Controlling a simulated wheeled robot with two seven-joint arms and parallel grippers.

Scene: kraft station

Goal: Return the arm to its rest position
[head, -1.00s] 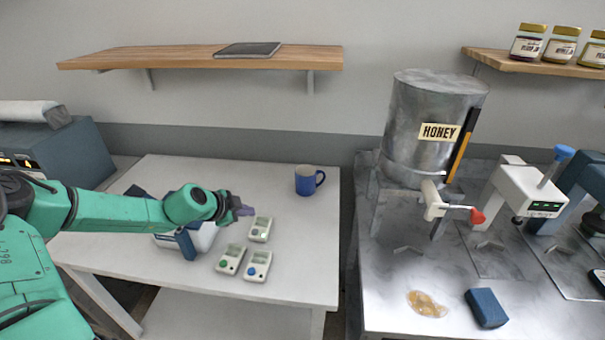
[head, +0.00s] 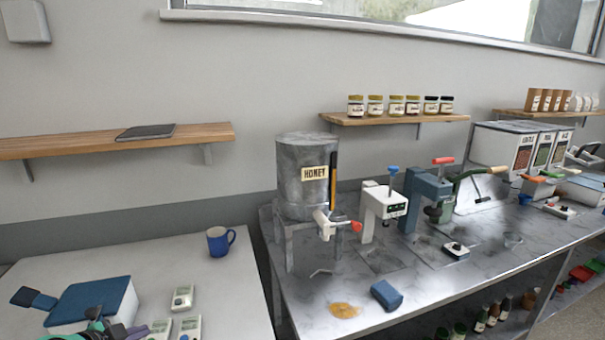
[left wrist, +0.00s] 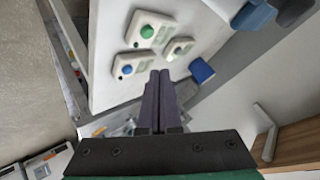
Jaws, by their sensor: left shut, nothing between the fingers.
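My left arm shows only at the bottom left edge of the head view, as a bit of green and dark parts in front of the blue-lidded white box (head: 95,302). In the left wrist view my left gripper (left wrist: 160,75) is shut, its two dark fingers together with nothing between them. It points toward the white table (left wrist: 105,30) and is apart from the things on it. My right gripper is in neither view.
Several small white timers (head: 183,298) lie on the left table (head: 235,295), with a blue mug (head: 220,242) behind. The metal counter (head: 420,290) holds the honey tank (head: 300,205), a blue sponge (head: 386,295) and a honey spill (head: 345,310). A wooden shelf (head: 80,146) hangs above.

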